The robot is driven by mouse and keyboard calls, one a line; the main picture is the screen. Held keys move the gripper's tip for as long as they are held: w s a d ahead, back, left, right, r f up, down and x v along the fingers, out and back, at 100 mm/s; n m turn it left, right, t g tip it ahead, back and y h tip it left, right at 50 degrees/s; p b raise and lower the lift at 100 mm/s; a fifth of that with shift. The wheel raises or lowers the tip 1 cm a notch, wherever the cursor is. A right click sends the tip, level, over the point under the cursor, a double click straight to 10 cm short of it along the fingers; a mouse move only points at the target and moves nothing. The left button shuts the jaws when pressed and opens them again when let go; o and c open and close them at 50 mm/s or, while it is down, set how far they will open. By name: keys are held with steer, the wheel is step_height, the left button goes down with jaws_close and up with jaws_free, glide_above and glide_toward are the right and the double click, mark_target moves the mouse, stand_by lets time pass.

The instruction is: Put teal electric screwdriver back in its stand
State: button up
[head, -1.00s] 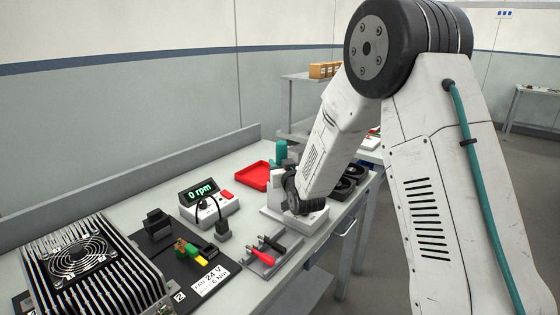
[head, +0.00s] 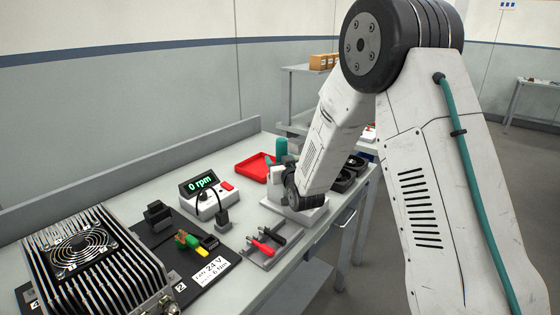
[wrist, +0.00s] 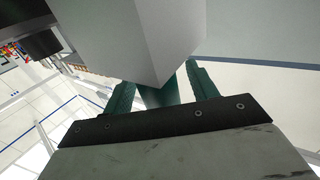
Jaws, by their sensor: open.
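The teal electric screwdriver (head: 281,147) shows upright in the head view, at the light grey stand (head: 275,181) on the far part of the bench. My arm hides the stand's right side and most of my gripper there. In the wrist view, the two teal fingers of my gripper (wrist: 159,76) are apart. A teal rounded body, apparently the screwdriver (wrist: 158,97), shows between them. The large grey block of the stand (wrist: 150,40) fills the space just ahead of the fingers and hides the screwdriver's other end. I cannot tell how deeply the screwdriver sits.
A red tray (head: 257,168) lies just left of the stand. Black round parts (head: 350,172) lie right of my wrist.

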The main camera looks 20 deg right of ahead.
steer(key=s, duration=0.7)
steer(key=shift+s, duration=0.35)
steer(key=shift+d+r, duration=0.15)
stand_by(0.3)
steer(key=s+d+r+g, duration=0.1)
steer(key=s+r+g, duration=0.2)
steer(key=s, duration=1.1)
steer(key=s+r+g, duration=0.3)
steer(key=s+g, duration=0.5)
steer(key=s, duration=0.6)
steer(key=s+d+r+g, duration=0.1)
steer(key=s+r+g, duration=0.2)
steer(key=s, duration=1.1)
steer(key=g, duration=0.2)
steer(key=shift+s+d+r+g+h, duration=0.2)
steer(key=shift+d+g+h, duration=0.1)
steer(key=shift+d, duration=0.05)
